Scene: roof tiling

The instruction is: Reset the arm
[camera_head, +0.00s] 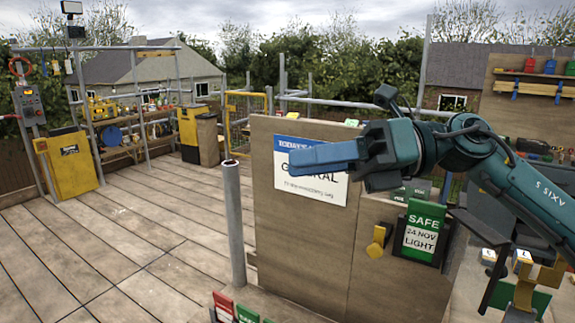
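My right arm (535,190), teal with dark cables, reaches in from the right edge. Its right gripper (300,160) points left, held in the air in front of the white and blue notice (300,185) on the wooden panel. Its blue fingers show as one block with no gap between them and nothing visible held. They hide part of the notice's lettering. My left gripper is not in view.
A grey post (234,225) stands left of the wooden panel (265,245). A green SAFE sign (425,222) and a yellow tag (377,243) are below the arm. The plank deck (110,240) at left is clear. A yellow cabinet (72,170) stands farther back.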

